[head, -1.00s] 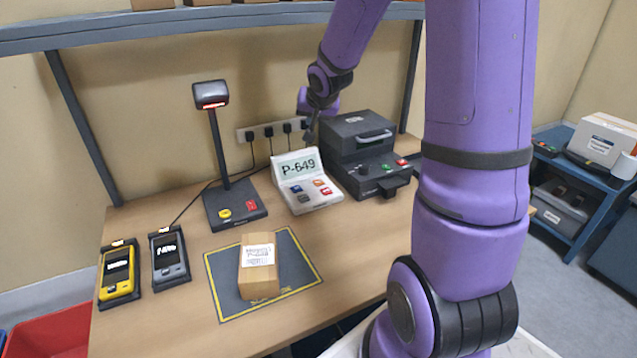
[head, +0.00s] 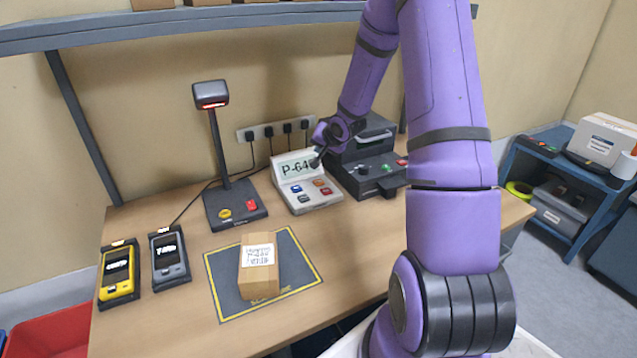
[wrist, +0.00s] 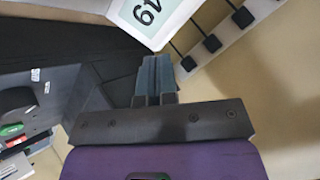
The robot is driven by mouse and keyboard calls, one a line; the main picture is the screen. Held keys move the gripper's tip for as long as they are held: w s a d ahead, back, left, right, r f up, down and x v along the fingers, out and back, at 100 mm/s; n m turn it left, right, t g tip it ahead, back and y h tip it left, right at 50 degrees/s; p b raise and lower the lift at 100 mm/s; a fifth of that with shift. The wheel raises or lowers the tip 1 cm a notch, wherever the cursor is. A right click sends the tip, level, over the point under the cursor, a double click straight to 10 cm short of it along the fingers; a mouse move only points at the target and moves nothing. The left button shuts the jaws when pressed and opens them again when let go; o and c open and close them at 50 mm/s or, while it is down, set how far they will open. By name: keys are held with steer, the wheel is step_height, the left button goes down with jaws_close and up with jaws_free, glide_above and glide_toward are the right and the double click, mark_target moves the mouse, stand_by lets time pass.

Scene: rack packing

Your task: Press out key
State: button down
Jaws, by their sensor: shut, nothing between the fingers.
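A white keypad terminal (head: 306,196) stands on the desk, its tilted screen showing "P-64" with the last character hidden by my gripper. Its keys are blue, orange, dark grey and red; the labels are too small to read. The wrist view shows a corner of its screen (wrist: 149,12). My gripper (head: 317,162) is shut and empty, beside the right edge of the screen and above the keys. In the wrist view my gripper's fingers (wrist: 155,75) are together, just below the screen corner. I cannot tell whether they touch the terminal.
A dark label printer (head: 360,160) stands right of the terminal, close to my gripper. A scanner stand (head: 228,205) is to the left. A cardboard box (head: 259,270) sits on a grey mat (head: 225,301). Two handhelds, yellow (head: 119,272) and grey (head: 169,256), lie at left.

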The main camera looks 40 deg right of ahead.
mark_target(320, 182)
steer(key=shift+f, duration=0.1)
steer(key=shift+f, duration=4.25)
steer(key=shift+f, duration=0.2)
steer(key=shift+f, duration=0.25)
steer(key=shift+f, duration=0.35)
steer(key=shift+r, duration=0.8)
steer(key=shift+r, duration=2.5)
